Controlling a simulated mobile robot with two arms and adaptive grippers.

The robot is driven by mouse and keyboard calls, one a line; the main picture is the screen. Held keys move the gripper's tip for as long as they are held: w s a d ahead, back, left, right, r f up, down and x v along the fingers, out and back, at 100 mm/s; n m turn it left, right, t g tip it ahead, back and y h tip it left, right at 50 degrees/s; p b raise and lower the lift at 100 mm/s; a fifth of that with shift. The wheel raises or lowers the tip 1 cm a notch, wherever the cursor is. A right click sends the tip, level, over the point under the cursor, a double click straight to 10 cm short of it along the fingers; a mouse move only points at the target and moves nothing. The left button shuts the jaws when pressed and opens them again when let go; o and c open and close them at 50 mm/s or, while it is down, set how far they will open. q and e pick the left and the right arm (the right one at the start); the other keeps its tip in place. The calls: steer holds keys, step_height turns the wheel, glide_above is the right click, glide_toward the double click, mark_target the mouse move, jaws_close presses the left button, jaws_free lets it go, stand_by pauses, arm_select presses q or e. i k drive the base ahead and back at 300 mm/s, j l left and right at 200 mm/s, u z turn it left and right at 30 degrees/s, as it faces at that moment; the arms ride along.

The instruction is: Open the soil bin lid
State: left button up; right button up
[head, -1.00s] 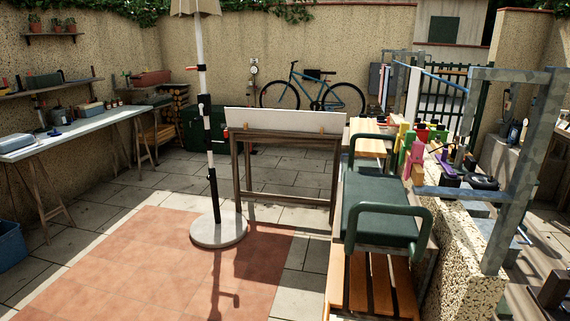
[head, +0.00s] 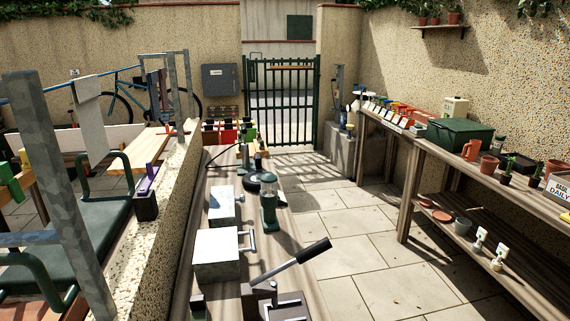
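A dark green box with a lid (head: 460,138) stands on the wooden bench along the right wall. It may be the soil bin, but no label on it can be read. Its lid looks shut. Neither of my grippers shows in the head view.
The right potting bench (head: 515,180) holds an orange jug (head: 471,149) and several pots. A workbench with metal blocks (head: 217,245) and a black-handled lever (head: 300,264) stands in front. Paving (head: 355,235) between the benches is clear. A green gate (head: 284,98) stands at the back.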

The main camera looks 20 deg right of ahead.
mark_target(457, 125)
steer(key=l+u, duration=0.1)
steer(key=l, duration=0.55)
steer(key=k+l, duration=0.1)
steer(key=l, duration=0.6)
steer(key=l+z, duration=0.2)
steer(key=z, duration=0.25)
steer(key=i+l+z, duration=0.1)
steer(key=z, duration=0.35)
steer(key=i+l+z, duration=0.1)
steer(key=z, duration=0.35)
steer(key=i+l+z, duration=0.1)
steer(key=z, duration=0.35)
steer(key=i+j, duration=0.05)
